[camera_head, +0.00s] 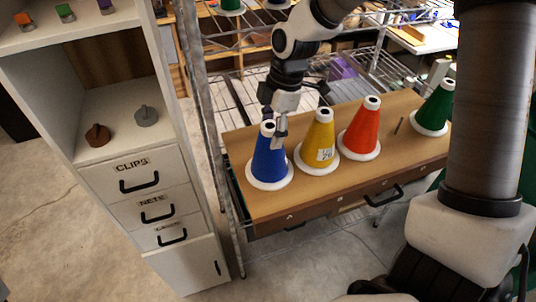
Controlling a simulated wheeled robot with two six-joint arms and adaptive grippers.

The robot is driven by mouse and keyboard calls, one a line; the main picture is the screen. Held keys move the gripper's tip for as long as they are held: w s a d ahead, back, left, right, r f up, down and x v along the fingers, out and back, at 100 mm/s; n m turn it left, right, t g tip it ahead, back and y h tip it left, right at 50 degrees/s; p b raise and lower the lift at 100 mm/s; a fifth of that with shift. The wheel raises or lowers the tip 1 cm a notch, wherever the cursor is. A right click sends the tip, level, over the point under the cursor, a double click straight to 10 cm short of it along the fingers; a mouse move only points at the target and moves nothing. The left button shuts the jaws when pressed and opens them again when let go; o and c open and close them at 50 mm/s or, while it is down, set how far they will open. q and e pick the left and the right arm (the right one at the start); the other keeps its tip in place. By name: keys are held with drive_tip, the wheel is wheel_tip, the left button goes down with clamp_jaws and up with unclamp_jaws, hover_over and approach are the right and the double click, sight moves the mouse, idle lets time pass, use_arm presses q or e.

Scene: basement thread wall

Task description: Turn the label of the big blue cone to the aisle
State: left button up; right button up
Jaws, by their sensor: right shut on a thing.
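The big blue cone (268,161) stands upright on its white round base at the left end of the wooden shelf top. No label shows on the side facing me. My right gripper (274,129) reaches down from above and is shut on the blue cone at its white top. The fingers partly hide the cone's upper right side. My left gripper is not in view.
A yellow cone (318,143) with a white label stands close to the right, then a red cone (362,129) and a green cone (437,104). A metal rack post (205,110) and white cabinet (110,165) stand left.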

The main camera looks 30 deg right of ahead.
drive_tip(key=shift+r+p, duration=0.2)
drive_tip(key=shift+p, duration=0.3)
drive_tip(key=m, duration=0.2)
drive_tip(key=m+b, duration=0.1)
drive_tip(key=m, duration=0.2)
drive_tip(key=m+t+b, duration=0.1)
drive_tip(key=m, duration=0.1)
drive_tip(key=shift+f+h, duration=0.25)
drive_tip(key=shift+h, duration=0.15)
drive_tip(key=m+b, duration=0.2)
drive_tip(key=m, duration=0.2)
drive_tip(key=shift+t+h, duration=0.3)
drive_tip(key=shift+h, duration=0.1)
drive_tip(key=m+b, duration=0.2)
drive_tip(key=m, duration=0.2)
drive_tip(key=shift+h, duration=0.4)
drive_tip(key=shift+r+m+b, duration=0.25)
drive_tip(key=shift+m+b, duration=0.1)
drive_tip(key=shift+m, duration=0.65)
drive_tip(key=shift+f, duration=0.2)
